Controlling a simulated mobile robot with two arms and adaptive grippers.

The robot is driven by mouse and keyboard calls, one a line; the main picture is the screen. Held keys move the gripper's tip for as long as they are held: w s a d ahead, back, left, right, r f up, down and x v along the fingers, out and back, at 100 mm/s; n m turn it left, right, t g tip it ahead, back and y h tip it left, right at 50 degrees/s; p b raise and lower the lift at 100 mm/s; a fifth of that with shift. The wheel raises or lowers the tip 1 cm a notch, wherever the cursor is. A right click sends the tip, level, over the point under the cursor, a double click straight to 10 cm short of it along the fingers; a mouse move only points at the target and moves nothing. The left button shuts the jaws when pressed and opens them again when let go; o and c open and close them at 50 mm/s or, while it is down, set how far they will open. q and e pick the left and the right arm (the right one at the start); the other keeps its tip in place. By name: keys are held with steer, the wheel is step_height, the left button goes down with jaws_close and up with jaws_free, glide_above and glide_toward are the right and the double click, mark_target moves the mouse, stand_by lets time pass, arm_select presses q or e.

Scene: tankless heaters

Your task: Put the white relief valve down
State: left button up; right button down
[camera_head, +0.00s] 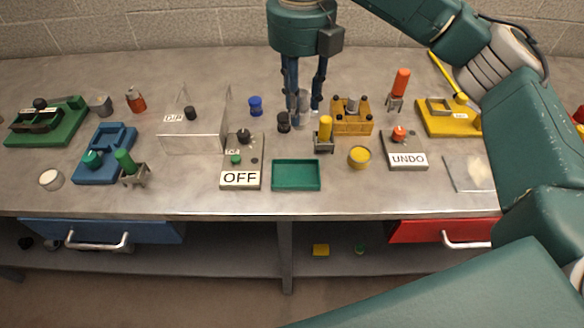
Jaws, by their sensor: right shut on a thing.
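My right gripper (305,116) points straight down over the middle of the bench, its two dark blue fingers close around a small pale grey-white piece. This piece, which looks like the white relief valve (303,100), shows only partly between the fingers. I cannot tell whether its lower end touches the bench top (360,75). My left gripper is out of view.
In front lies a green tray (296,188). The OFF box (240,178) and UNDO box (407,160) flank it. Bench behind is clear.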

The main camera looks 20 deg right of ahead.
steer(key=shift+w+a+r+m, duration=0.15)
steer(key=shift+w+r+m, duration=0.3)
steer(key=shift+r+m, duration=0.4)
steer(key=shift+f+m, duration=0.25)
steer(key=shift+f, duration=0.15)
steer(key=p, duration=0.2)
glide_above(295, 176)
step_height(295, 176, down, 13)
steer(key=shift+f+p, duration=0.4)
steer(key=shift+f, duration=2.55)
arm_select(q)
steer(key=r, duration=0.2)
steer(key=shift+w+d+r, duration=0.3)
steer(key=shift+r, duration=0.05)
arm_select(e)
steer(key=shift+f, duration=0.15)
steer(key=c, duration=1.3)
jaws_free()
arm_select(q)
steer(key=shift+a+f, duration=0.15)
